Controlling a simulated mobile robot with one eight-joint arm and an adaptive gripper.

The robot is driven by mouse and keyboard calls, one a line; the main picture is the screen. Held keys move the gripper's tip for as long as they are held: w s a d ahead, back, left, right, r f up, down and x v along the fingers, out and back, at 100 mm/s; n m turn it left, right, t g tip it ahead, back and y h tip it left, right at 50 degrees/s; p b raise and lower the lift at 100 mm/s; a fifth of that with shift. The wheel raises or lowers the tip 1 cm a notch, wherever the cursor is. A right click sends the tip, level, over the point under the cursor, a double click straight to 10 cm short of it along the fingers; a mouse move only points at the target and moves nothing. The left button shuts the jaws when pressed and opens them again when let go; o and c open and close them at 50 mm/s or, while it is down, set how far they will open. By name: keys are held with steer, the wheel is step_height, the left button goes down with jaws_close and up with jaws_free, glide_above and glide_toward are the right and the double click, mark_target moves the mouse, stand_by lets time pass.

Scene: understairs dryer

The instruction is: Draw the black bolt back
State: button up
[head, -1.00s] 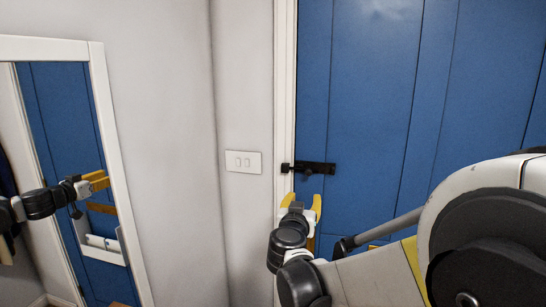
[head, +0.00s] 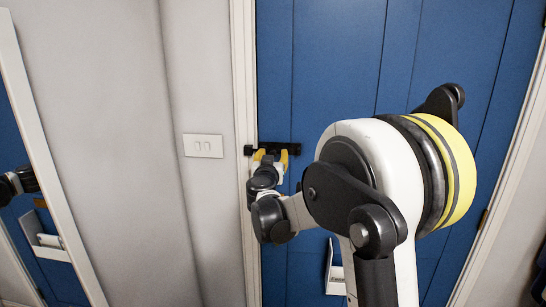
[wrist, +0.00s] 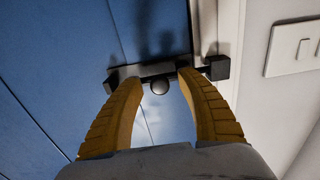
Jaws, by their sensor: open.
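The black bolt (head: 294,148) lies level across the left edge of the blue door (head: 340,60), and its end reaches onto the white frame. In the wrist view the bolt (wrist: 155,70) runs across the top with a round knob (wrist: 159,87) standing out from it. Its end sits at a black block (wrist: 217,67) on the frame. My gripper (head: 271,155) is at the bolt from below. In the wrist view the yellow fingers of my gripper (wrist: 158,80) are open, one on each side of the knob. I cannot tell whether they touch the bolt.
A white double switch (head: 203,146) is on the wall left of the door frame (head: 243,80). A white-framed mirror (head: 50,180) stands at far left. A white holder (head: 335,272) shows low on the door, partly behind my arm.

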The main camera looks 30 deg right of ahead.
steer(key=shift+w+d, duration=0.1)
steer(key=shift+w, duration=0.05)
jaws_close()
steer(key=shift+s+d, duration=0.65)
steer(key=shift+d, duration=0.3)
steer(key=shift+s+d, duration=0.65)
steer(key=shift+d, duration=0.25)
steer(key=shift+a, duration=0.1)
jaws_free()
steer(key=shift+d, duration=0.2)
steer(key=shift+a, duration=0.1)
